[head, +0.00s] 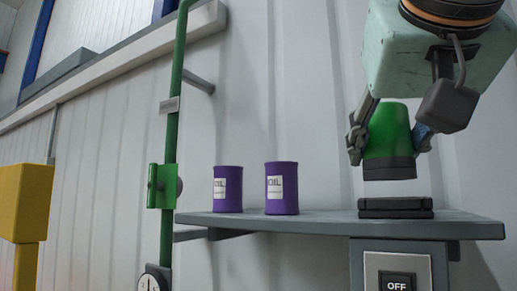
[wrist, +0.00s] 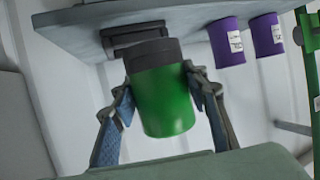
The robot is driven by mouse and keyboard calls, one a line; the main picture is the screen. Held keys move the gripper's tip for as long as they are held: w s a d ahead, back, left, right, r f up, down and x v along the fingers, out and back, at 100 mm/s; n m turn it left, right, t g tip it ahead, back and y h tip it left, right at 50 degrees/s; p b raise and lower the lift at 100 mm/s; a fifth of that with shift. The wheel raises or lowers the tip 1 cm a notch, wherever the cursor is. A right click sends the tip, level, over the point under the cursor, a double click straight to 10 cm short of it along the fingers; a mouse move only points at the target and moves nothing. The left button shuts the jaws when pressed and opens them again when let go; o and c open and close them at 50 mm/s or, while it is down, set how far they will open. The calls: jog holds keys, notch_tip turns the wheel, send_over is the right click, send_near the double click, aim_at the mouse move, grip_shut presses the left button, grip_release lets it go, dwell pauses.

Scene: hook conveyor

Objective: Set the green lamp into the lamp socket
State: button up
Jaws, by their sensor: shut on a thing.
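The green lamp (head: 388,130) has a green body and a dark base that points down. My gripper (head: 389,142) is shut on it, one finger on each side, and holds it nearly upright above the shelf. The lamp socket (head: 396,207), a low black block, sits on the shelf just below the lamp, with a gap between them. In the wrist view the lamp (wrist: 163,100) is between my two fingers (wrist: 165,105), and the socket (wrist: 135,38) shows beyond its dark base, partly hidden by it.
Two purple oil cans (head: 228,189) (head: 281,188) stand on the grey shelf (head: 330,222), left of the socket. A green pipe (head: 174,130) runs upright farther left. A box with an OFF sign (head: 398,281) is below the shelf. A yellow post (head: 25,205) stands at the left edge.

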jog(key=shift+w+d+f, duration=0.1)
jog(key=shift+w+d, duration=0.45)
jog(key=shift+w, duration=0.3)
jog(key=shift+w+d+f, duration=0.1)
jog(key=shift+w+d, duration=0.5)
jog(key=shift+w, duration=0.3)
jog(key=shift+w+d+f, duration=0.1)
jog(key=shift+w+d, duration=0.45)
jog(key=shift+w, duration=0.3)
jog(key=shift+w+d+p, duration=0.35)
jog(key=shift+w+d, duration=0.3)
jog(key=shift+w, duration=0.3)
jog(key=shift+w+d+p, duration=0.3)
jog(key=shift+w+d, duration=0.35)
jog(key=shift+w, duration=0.3)
jog(key=shift+w+d+f+b, duration=0.15)
jog(key=shift+w+f+b, duration=0.05)
jog(key=shift+f+b, duration=1.15)
jog(key=shift+f, duration=0.05)
jog(key=shift+s+f+b, duration=0.1)
jog(key=shift+f+b, duration=0.3)
jog(key=o, duration=1.3)
jog(key=shift+s, duration=0.1)
